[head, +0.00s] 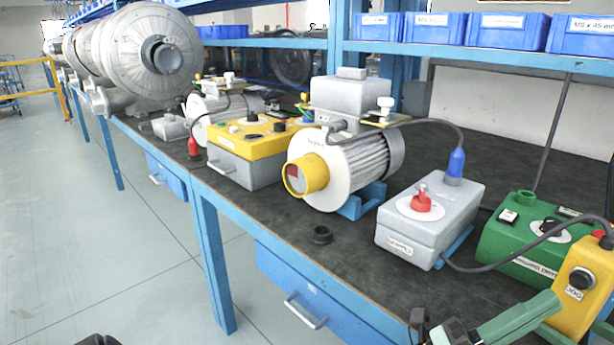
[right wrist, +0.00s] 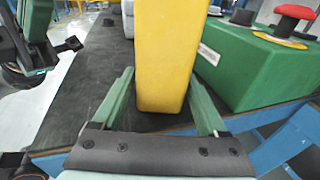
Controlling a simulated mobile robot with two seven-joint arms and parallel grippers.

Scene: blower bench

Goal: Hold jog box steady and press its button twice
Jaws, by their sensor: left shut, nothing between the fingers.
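The yellow jog box (head: 575,308), with a JOG label and a black button (head: 581,278) on its face, stands at the far right of the head view. In the right wrist view the jog box (right wrist: 163,60) sits between the two green fingers of my right gripper (right wrist: 160,78), which appear to touch its sides. My left gripper (head: 558,302) is shut and empty, its green fingertips just left of and below the button, apart from it. Part of my left arm shows at the left of the right wrist view. The jog box's base is hidden in the head view.
A green box (head: 520,245) with knobs stands behind the jog box. A black cable (head: 515,262) crosses toward the jog box from the left. A grey box (head: 420,235) with a red knob and a motor (head: 345,165) stand further left.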

